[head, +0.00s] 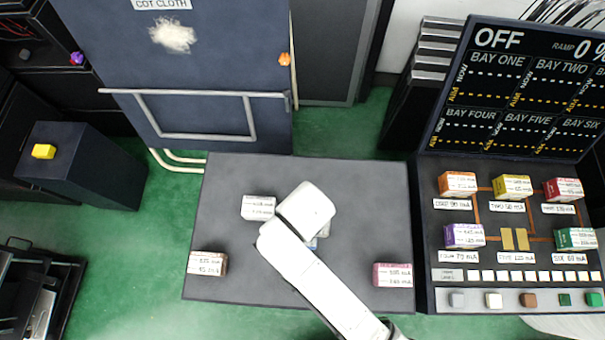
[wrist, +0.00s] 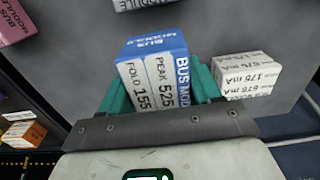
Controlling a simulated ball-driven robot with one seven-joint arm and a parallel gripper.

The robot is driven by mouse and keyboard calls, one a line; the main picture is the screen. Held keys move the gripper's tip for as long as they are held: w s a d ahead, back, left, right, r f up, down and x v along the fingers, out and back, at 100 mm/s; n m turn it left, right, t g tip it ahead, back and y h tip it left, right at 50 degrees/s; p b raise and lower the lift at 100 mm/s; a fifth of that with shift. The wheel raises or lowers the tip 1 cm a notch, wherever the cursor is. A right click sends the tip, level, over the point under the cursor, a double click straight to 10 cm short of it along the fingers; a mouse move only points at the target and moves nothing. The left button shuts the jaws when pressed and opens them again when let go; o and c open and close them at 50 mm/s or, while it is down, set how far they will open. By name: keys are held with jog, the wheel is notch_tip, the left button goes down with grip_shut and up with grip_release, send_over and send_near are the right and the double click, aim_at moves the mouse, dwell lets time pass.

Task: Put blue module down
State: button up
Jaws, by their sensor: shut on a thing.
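The blue module (wrist: 152,45) is between the teal fingers of my gripper (wrist: 160,82) in the wrist view. Its blue top reads BUS MODULE, and its white label shows PEAK 525 and FOLD 155. My gripper is shut on it. In the head view only a small bluish bit of the module (head: 312,244) shows beside my white wrist, over the grey table (head: 370,205). My wrist hides the fingers there. I cannot tell whether the module's underside touches the table.
On the table stand a white module (head: 258,207), a brown one (head: 207,263) and a pink one (head: 392,274). The white module in the wrist view (wrist: 247,75) is close beside my gripper. The bay panel (head: 510,215) at right holds several modules; bay five shows bare brass contacts (head: 514,239).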

jog(key=w+f, duration=0.2)
jog(key=f, duration=0.1)
jog(key=shift+w+a, duration=0.25)
jog(key=shift+a, duration=0.15)
jog(key=shift+f+b, duration=0.35)
jog(key=shift+f, duration=1.25)
jog(key=o, duration=1.1)
jog(key=shift+f, duration=0.1)
jog(key=shift+o, duration=0.2)
notch_tip(320, 180, up, 12)
jog(key=shift+r+p, duration=0.15)
jog(key=shift+p, duration=0.55)
